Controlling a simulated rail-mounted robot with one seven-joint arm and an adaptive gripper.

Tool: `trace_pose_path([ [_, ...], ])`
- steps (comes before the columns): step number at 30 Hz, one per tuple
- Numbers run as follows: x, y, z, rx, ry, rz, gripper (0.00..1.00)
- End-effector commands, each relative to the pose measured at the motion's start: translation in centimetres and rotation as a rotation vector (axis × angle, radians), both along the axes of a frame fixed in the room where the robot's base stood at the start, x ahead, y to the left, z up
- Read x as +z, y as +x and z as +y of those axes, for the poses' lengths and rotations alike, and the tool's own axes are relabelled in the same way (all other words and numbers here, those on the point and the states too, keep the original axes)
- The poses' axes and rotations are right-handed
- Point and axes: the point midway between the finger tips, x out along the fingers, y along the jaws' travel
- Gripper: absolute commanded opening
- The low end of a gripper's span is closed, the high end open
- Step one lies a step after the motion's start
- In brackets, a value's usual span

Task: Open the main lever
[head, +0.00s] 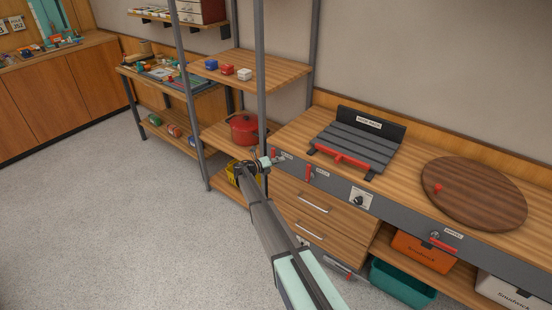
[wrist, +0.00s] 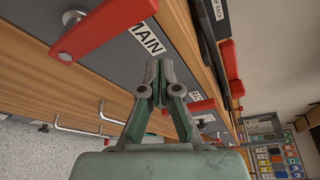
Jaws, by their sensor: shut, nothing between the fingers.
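The main lever (wrist: 110,24) is a red bar on a round metal pivot, on the grey front panel in the wrist view, beside a white label reading MAIN. In the head view only a small red part of the main lever (head: 275,153) shows, mostly hidden by my gripper. My gripper (wrist: 158,66) is shut and empty. Its fingertips are by the MAIN label, to the right of the lever in the wrist view, apparently apart from it. In the head view my gripper (head: 279,160) is at the left end of the grey panel.
A second red lever (head: 309,173) with its own label sits right along the panel. A dial (head: 360,199) and another red lever (head: 443,245) are further right. Drawer handles (head: 314,203) stick out below. A shelf post (head: 260,80) stands close behind my gripper.

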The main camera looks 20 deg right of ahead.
Motion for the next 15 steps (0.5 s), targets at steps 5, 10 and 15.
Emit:
trace_pose_path([
  [5, -0.4, -1.2, 4.3, 0.004, 0.001, 0.000, 0.00],
  [10, -0.4, -2.2, 7.4, 0.002, 0.001, 0.002, 0.00],
  [15, -0.3, -2.8, 9.2, -0.001, 0.001, 0.003, 0.00],
])
